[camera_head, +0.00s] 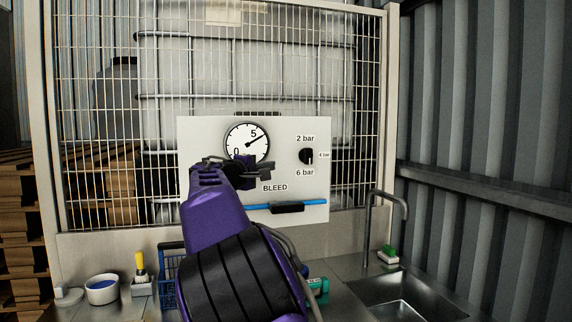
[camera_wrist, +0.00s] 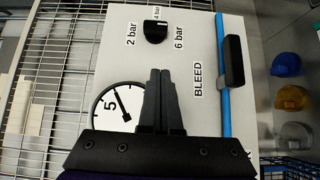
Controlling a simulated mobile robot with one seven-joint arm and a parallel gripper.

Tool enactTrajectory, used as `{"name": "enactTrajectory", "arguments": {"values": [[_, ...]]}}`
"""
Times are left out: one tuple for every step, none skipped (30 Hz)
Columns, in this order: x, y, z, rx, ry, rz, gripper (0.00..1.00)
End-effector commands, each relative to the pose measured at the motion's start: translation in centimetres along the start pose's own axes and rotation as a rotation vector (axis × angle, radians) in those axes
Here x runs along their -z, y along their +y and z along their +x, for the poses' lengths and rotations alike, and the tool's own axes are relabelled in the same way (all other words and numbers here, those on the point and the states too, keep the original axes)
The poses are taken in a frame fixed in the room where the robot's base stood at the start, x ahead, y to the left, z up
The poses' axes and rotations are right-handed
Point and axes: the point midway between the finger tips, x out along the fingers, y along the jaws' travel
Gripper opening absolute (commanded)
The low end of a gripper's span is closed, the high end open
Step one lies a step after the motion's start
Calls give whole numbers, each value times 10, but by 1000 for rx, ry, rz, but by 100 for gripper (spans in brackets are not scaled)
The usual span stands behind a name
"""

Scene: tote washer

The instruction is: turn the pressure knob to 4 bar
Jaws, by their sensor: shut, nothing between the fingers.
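The black pressure knob (camera_head: 306,156) is on the white panel (camera_head: 220,131), with 2 bar above it, 4 bar to its right and 6 bar below. It also shows in the wrist view (camera_wrist: 155,33), where a small pale mark sits on its edge on the 4 bar side; the exact setting is hard to read. The round gauge (camera_head: 246,142) has its needle pointing up and right, past the 5. My gripper (camera_wrist: 160,72) is shut and empty, in front of the panel and apart from the knob. In the head view my gripper (camera_head: 258,168) lies left of and below the knob.
A blue bar with a black handle (camera_head: 288,207) runs below BLEED. A wire mesh guard (camera_head: 100,60) stands behind the panel.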

Motion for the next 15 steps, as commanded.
{"name": "enactTrajectory", "arguments": {"values": [[2,0,3,-6,2,-15,0],[3,0,4,-9,4,-19,0],[4,1,7,-11,4,-21,0],[4,1,10,-11,4,-21,0],[3,2,13,-10,2,-21,0],[3,2,19,-10,1,-21,0],[2,2,24,-10,1,-21,0],[2,3,30,-10,0,-20,0],[3,3,38,-9,1,-21,0],[2,4,45,-9,1,-20,0],[2,3,51,-9,1,-20,0],[2,4,60,-9,0,-19,0],[2,4,66,-9,0,-20,0],[3,5,72,-9,1,-19,0],[2,4,81,-8,1,-18,0]]}}
